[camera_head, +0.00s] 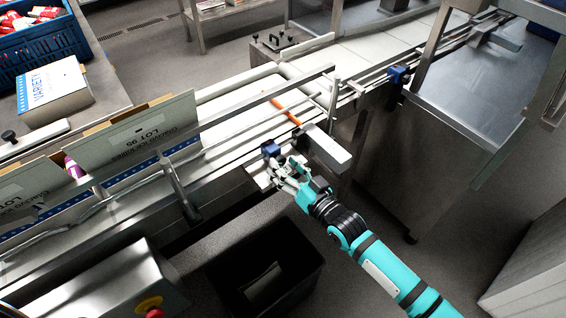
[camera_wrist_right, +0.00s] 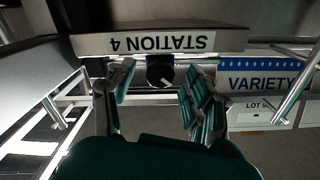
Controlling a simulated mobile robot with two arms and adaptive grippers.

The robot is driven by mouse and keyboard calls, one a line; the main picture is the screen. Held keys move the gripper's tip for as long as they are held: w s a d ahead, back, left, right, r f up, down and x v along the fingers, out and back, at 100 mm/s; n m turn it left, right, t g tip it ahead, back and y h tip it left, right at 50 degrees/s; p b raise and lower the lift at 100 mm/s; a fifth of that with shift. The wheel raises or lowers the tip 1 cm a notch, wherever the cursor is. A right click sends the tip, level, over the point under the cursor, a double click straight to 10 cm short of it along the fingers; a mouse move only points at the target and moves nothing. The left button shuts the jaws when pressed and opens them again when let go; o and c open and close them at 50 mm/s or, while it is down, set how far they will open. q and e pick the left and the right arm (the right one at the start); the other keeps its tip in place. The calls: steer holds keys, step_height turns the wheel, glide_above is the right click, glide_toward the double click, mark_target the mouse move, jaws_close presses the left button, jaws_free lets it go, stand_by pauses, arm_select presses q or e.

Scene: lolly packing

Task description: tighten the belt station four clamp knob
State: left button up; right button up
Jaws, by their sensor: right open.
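The clamp knob (camera_head: 270,149) is a small dark blue knob on the near rail of the belt. In the right wrist view the knob (camera_wrist_right: 160,72) looks dark, with a white mark on its face, below the upside-down "STATION 4" sign (camera_wrist_right: 158,43). My right gripper (camera_head: 284,169) is open just in front of the knob. In the wrist view the right gripper's fingers (camera_wrist_right: 160,84) stand either side of the knob, with gaps showing, so they do not appear to grip it. My left gripper is not in view.
A grey block (camera_head: 328,149) sits just right of the knob. Another blue knob (camera_head: 397,75) is farther along the rail. Open cartons (camera_head: 150,135) stand to the left. A black bin (camera_head: 265,270) is below.

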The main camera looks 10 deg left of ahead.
steer(key=shift+w+a, duration=0.45)
jaws_close()
steer(key=m, duration=0.3)
jaws_free()
